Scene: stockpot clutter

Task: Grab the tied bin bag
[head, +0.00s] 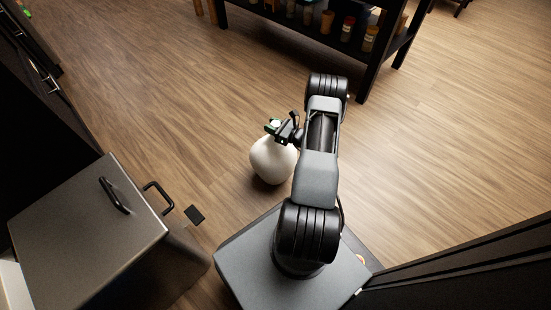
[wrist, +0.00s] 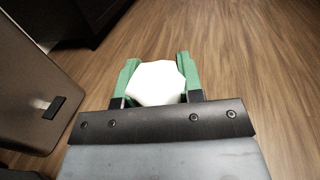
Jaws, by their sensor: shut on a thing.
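The tied bin bag (head: 273,163) is white and rounded, in the middle of the head view, just left of my arm. It looks to be at or just above the wood floor; I cannot tell which. My gripper (head: 274,127) is at the top of the bag. In the wrist view, the green fingers of my gripper (wrist: 158,84) are on both sides of the bag's white top (wrist: 157,83), shut on it. The rest of the bag is hidden below that top in the wrist view.
A metal bin (head: 85,230) with a black handle and a pedal (head: 195,214) stands at the left. A dark shelf (head: 335,45) with several jars is at the back. A dark cabinet edge (head: 470,265) is at the lower right. Open floor (head: 450,130) lies to the right.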

